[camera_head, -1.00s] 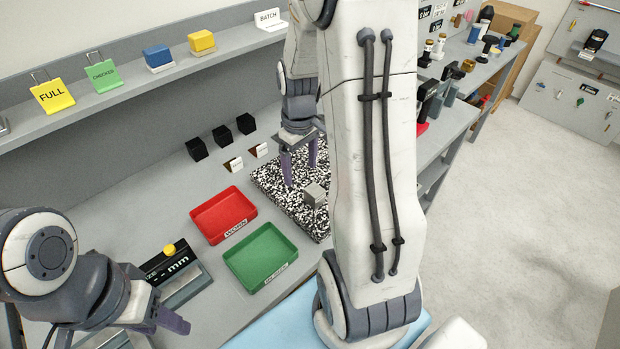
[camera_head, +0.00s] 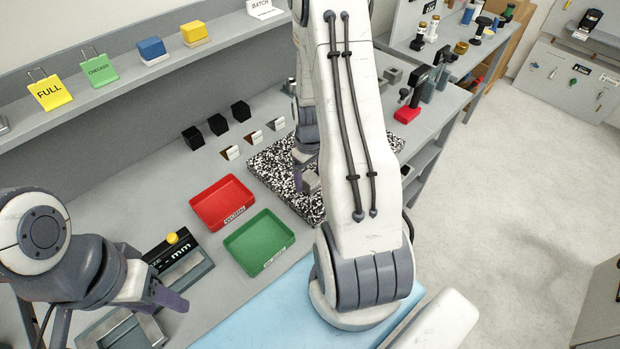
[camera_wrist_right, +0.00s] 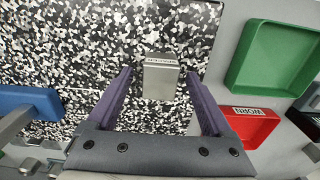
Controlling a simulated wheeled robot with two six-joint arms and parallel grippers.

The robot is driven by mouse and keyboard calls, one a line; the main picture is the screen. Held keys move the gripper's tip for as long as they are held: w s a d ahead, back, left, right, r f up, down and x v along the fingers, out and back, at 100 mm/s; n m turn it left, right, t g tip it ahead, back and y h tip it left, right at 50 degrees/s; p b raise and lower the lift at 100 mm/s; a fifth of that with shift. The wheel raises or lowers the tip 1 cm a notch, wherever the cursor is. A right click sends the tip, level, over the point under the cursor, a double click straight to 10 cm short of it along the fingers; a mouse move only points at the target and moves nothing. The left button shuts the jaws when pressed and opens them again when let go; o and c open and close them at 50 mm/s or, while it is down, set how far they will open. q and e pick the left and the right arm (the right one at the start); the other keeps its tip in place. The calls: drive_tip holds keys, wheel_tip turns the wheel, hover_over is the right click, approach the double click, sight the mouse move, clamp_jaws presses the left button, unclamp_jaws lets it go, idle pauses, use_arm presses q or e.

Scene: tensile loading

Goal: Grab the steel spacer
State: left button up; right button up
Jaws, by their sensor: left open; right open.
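The steel spacer, a small grey block (camera_wrist_right: 160,78) with a label on its edge, sits on the black-and-white speckled mat (camera_wrist_right: 70,45). In the head view the block (camera_head: 311,181) is partly hidden by my right arm, and the mat (camera_head: 268,172) shows to its left. My right gripper (camera_wrist_right: 158,74) is open. In the wrist view its purple fingers stand on either side of the block, with gaps on both sides; contact is not visible. In the head view my right gripper (camera_head: 303,180) is low over the mat. My left gripper (camera_head: 170,299) is open and empty at lower left.
A red tray (camera_head: 222,202) and a green tray (camera_head: 258,242) lie left of the mat. Several black cubes (camera_head: 218,124) and small cards (camera_head: 254,137) stand behind. A blue object (camera_wrist_right: 30,102) shows at the wrist view's left.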

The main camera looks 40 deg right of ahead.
drive_tip(key=shift+f, duration=0.4)
clamp_jaws()
drive_tip(key=shift+w+r, duration=0.1)
idle(1.1)
